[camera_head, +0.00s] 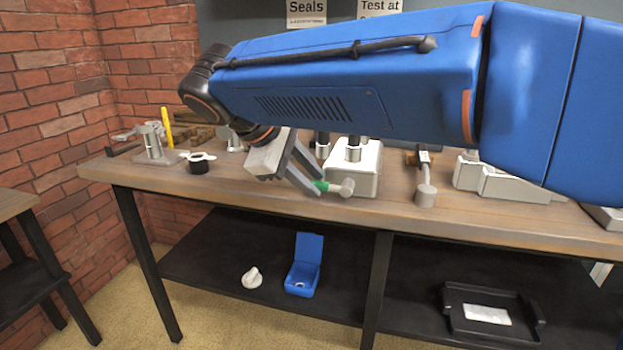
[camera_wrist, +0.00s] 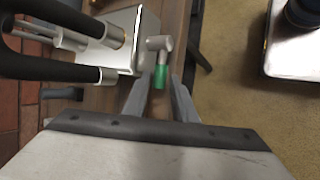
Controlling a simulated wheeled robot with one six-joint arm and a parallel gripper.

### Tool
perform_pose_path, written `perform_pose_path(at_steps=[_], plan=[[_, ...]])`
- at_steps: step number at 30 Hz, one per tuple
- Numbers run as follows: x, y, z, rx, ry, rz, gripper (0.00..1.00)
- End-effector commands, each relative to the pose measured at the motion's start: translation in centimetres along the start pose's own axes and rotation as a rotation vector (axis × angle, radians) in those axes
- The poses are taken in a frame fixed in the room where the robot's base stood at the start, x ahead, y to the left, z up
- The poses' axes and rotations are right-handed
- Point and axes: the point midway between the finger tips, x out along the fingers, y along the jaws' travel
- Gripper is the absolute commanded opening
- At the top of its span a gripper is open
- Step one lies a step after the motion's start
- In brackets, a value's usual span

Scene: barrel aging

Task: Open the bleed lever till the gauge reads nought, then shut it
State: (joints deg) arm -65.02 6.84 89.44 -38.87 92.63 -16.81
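The bleed lever (camera_head: 322,186) shows as a green grip on a grey round-ended fitting (camera_head: 347,188) at the front of a pale box-shaped unit (camera_head: 368,172) on the bench. In the wrist view the green grip (camera_wrist: 160,77) lies between the fingertips of my gripper (camera_wrist: 160,88), with narrow gaps that look clear on both sides. My gripper (camera_head: 312,184) is open around the grip, not visibly closed on it. No gauge face shows in either view; my arm covers much of the area above the unit.
The wooden bench (camera_head: 240,190) also holds a clamp-like metal tool (camera_head: 152,145) and a black cup (camera_head: 199,163) at left, and a pale machine (camera_head: 500,180) at right. A blue box (camera_head: 304,265) and a black tray (camera_head: 490,320) sit on the lower shelf.

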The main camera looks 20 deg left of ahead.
Motion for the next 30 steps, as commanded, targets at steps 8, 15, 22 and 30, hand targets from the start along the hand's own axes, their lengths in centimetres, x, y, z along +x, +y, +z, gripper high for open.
perform_pose_path(at_steps=[8, 15, 22, 30], plan=[[0.38, 0.02, 0.01, 0.001, 0.001, 0.000, 0.25], [0.37, 0.01, 0.00, 0.001, 0.001, 0.000, 0.00], [0.30, 0.07, 0.07, 0.006, 0.010, -0.002, 0.00], [-0.19, 0.51, 0.69, 0.061, 0.097, -0.023, 0.00]])
